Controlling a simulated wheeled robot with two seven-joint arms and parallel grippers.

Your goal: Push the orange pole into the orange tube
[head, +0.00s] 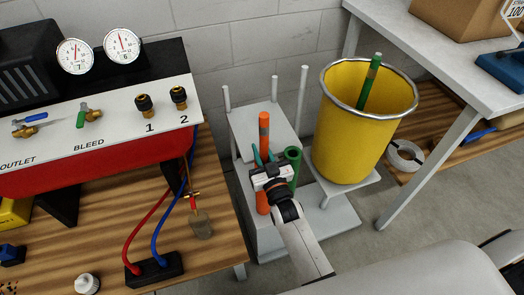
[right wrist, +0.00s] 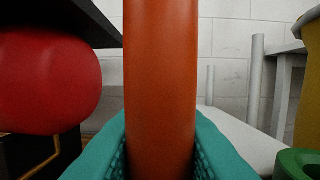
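The orange pole (head: 264,128) stands upright and shows above my right gripper (head: 265,160). In the right wrist view the orange pole (right wrist: 160,75) fills the gap between the teal fingers (right wrist: 160,150), which press against both its sides. The orange tube (head: 262,204) shows just below my gripper, in line with the pole. My gripper hides the place where pole and tube meet, so I cannot tell how deep the pole sits. My left gripper is not in view.
A green tube (head: 293,158) stands close to the right of my gripper. A yellow bucket (head: 350,130) holds a green pole (head: 370,82). Thin grey posts (head: 301,98) rise behind. A wooden bench (head: 205,258) with a red-sided gauge panel (head: 100,150) is at left.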

